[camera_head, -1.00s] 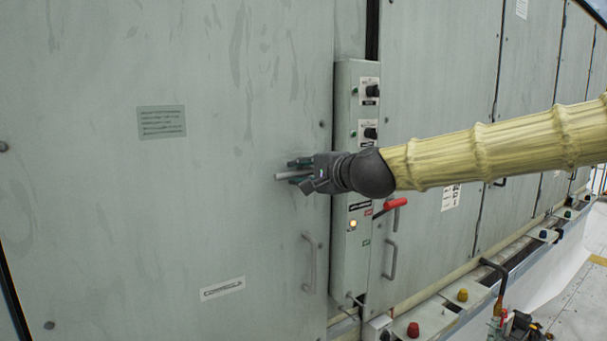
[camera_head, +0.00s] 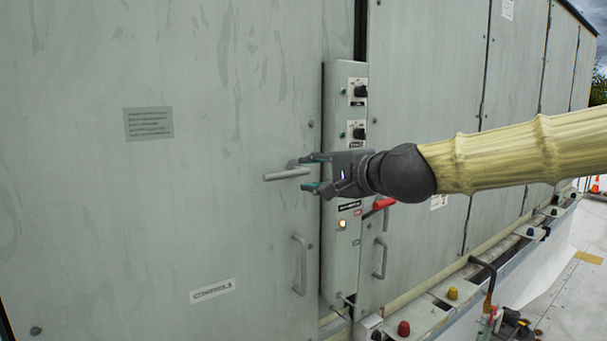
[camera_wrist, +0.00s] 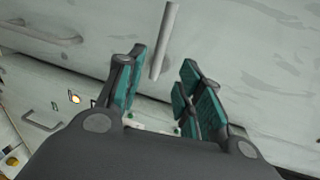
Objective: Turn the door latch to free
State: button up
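The door latch (camera_head: 285,174) is a grey lever on the pale green door, lying nearly level and pointing left in the head view. It also shows as a grey bar (camera_wrist: 165,40) in the wrist view. My gripper (camera_head: 311,173) is to the right of the lever's free end, near its pivot end, with teal-padded fingers spread above and below. In the wrist view my gripper (camera_wrist: 160,82) is open, with the bar just beyond and between the fingertips. Whether a finger touches the lever's pivot end is unclear.
A narrow control box (camera_head: 340,250) with black knobs and a lit lamp stands beside the door, behind my gripper. A red-handled lever (camera_head: 383,204) and a door pull (camera_head: 300,265) are below.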

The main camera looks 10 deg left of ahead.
jog(key=shift+v, duration=1.45)
notch_tip(320, 180, down, 16)
jog(key=w+d+g+h, duration=0.1)
jog(key=w+h, duration=0.1)
jog(key=s+d+f+n+g+h, duration=0.1)
jog(key=s+d+f, duration=0.2)
jog(key=f, duration=0.9)
jog(key=s+d+f+n+g+h, duration=0.1)
jog(key=s+d+f+g+h, duration=0.15)
jog(key=f, duration=0.95)
jog(key=s+d+f+n+g+h, duration=0.1)
jog(key=s+d+f, duration=0.25)
jog(key=f, duration=0.95)
jog(key=s+d+f+n+g+h, duration=0.1)
jog(key=s+d+f, duration=0.3)
jog(key=s+f, duration=0.35)
jog(key=s+d+f+n+g+h, duration=0.1)
jog(key=s+d+f+g+h, duration=0.1)
jog(key=s+d+f, duration=0.45)
jog(key=s+d+f+n+g+h, duration=0.1)
jog(key=s+d+f, duration=0.3)
jog(key=s, duration=0.5)
jog(key=s+d+f+n+g+h, duration=0.1)
jog(key=s+d+f, duration=0.4)
jog(key=s, duration=0.5)
jog(key=shift+d+f+n, duration=0.25)
jog(key=shift+f+n, duration=0.15)
jog(key=shift+n, duration=0.5)
jog(key=shift+g, duration=0.25)
jog(key=shift+c, duration=0.2)
